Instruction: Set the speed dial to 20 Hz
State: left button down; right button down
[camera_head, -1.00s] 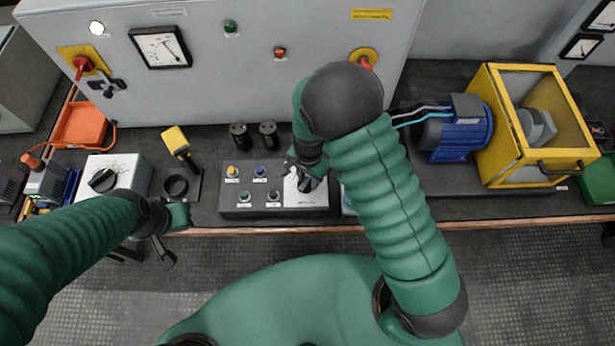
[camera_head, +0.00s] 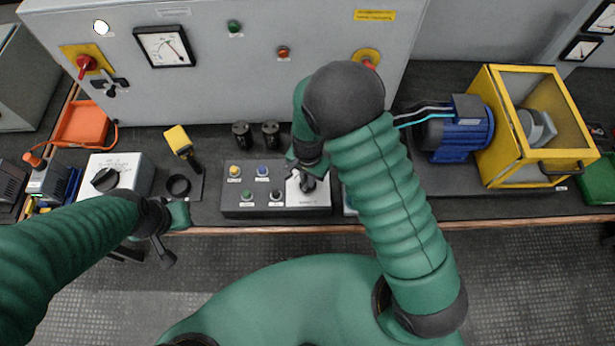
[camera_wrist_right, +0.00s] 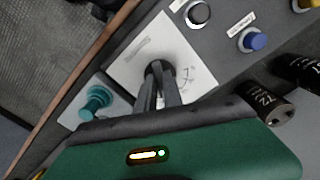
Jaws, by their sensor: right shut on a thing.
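The speed dial (camera_wrist_right: 156,68) is a dark knob on a white plate with a printed scale, at the right end of the grey control box (camera_head: 240,206). My right gripper (camera_wrist_right: 158,84) is shut on the dial from above. In the head view the right gripper (camera_head: 307,183) and its arm cover part of the dial and plate. The pointer and the scale figures are too small or hidden to read. My left gripper (camera_head: 165,245) hangs at the front edge of the bench, away from the control box; its finger opening is unclear.
The control box carries several coloured buttons, including a blue one (camera_wrist_right: 258,42). Two black cylinders (camera_head: 256,134) stand behind it. A teal knob (camera_wrist_right: 97,98) is beside the plate. A blue motor (camera_head: 458,130) with a yellow guard frame stands right. A grey cabinet (camera_head: 230,80) closes off the back.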

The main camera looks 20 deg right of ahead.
jog(key=n, duration=0.3)
jog(key=shift+w+r+p, duration=0.1)
jog(key=shift+p, duration=0.2)
jog(key=n, duration=0.5)
jog(key=shift+p, duration=0.3)
jog(key=c, duration=1.5)
grip_release()
notch_tip(320, 180, up, 17)
jog(key=shift+f, duration=0.15)
